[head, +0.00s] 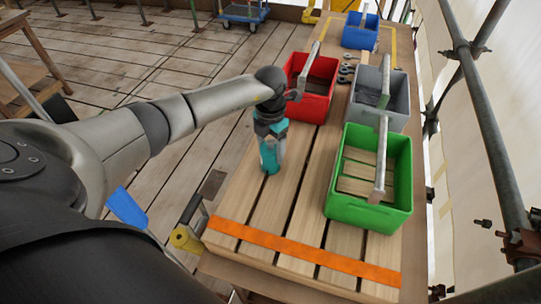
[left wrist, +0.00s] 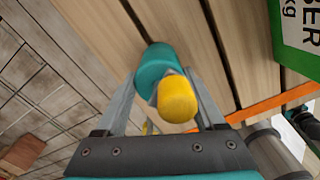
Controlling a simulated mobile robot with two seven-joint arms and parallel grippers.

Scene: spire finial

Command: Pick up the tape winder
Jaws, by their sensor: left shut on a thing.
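The tape winder, a teal rounded body with a yellow knob-like end, sits between the fingers of my left gripper in the left wrist view (left wrist: 153,62). In the head view the teal piece (head: 269,158) shows at the lower end of my left gripper (head: 270,139), over the slatted bench. My left gripper is shut on it, with one finger on either side. I cannot tell whether the winder touches the slats. My right gripper is not in view.
On the bench (head: 250,205) stand a red crate (head: 322,108), a grey crate (head: 396,117), a green crate (head: 341,205) and a blue crate (head: 358,38). Metal handles rise above the crates. An orange strip (head: 300,252) crosses the near end. Scaffold poles (head: 478,95) stand at the right.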

